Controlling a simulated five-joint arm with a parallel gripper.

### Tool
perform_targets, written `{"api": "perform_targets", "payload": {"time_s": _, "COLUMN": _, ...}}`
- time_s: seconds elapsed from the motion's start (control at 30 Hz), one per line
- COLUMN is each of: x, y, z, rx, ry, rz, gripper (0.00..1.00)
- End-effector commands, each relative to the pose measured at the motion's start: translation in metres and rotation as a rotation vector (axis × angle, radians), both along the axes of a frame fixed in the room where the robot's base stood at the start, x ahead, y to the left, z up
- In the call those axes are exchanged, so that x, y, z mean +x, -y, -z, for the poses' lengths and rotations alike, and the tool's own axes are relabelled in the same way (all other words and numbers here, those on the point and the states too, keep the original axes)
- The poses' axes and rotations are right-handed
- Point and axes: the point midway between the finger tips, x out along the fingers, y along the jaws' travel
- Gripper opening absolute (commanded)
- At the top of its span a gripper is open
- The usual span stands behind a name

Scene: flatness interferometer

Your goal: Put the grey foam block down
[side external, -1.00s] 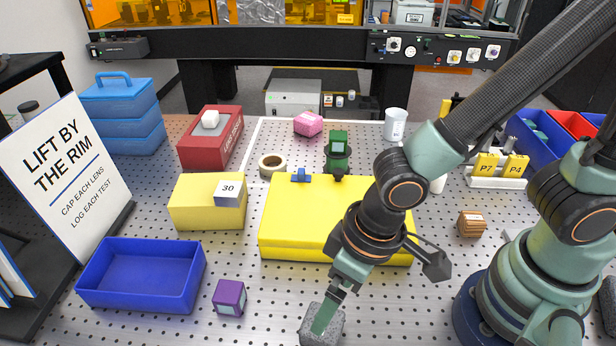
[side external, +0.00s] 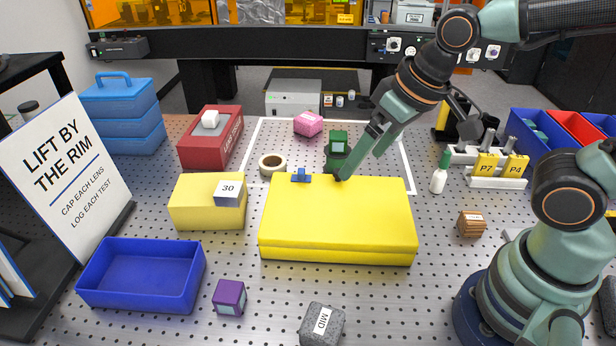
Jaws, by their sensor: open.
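The grey foam block (side external: 322,325), with a white "MID" label on one face, rests on the perforated metal table at the bottom edge of the picture. Nothing touches it. My gripper (side external: 358,167) is open and empty, well above and behind the block, over the back edge of the yellow case. Its fingers show in front of a dark green item (side external: 337,146) and hide part of it; I cannot tell whether they touch it.
A yellow case (side external: 337,220) lies mid-table with a small blue piece (side external: 301,175) at its back edge. A blue tray (side external: 142,275) and purple cube (side external: 229,297) are at front left. A wooden crate (side external: 471,224) is at right. Table around the grey block is clear.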

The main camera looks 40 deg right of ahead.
Motion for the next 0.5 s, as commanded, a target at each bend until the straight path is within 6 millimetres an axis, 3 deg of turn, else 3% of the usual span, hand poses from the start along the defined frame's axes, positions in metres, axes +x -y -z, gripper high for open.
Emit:
{"api": "perform_targets", "payload": {"time_s": 0.03, "x": 0.005, "y": 0.022, "z": -0.011, "rx": -0.010, "ry": 0.031, "rz": 0.040, "gripper": 1.00}}
{"api": "perform_targets", "payload": {"time_s": 0.1, "x": 0.006, "y": 0.044, "z": -0.020, "rx": -0.027, "ry": 0.057, "rz": 0.072, "gripper": 1.00}}
{"api": "perform_targets", "payload": {"time_s": 0.2, "x": 0.006, "y": 0.066, "z": -0.030, "rx": -0.048, "ry": 0.081, "rz": 0.101, "gripper": 1.00}}
{"api": "perform_targets", "payload": {"time_s": 0.33, "x": 0.005, "y": 0.078, "z": -0.035, "rx": -0.062, "ry": 0.094, "rz": 0.117, "gripper": 1.00}}
{"api": "perform_targets", "payload": {"time_s": 0.5, "x": 0.005, "y": 0.079, "z": -0.036, "rx": -0.064, "ry": 0.095, "rz": 0.117, "gripper": 1.00}}
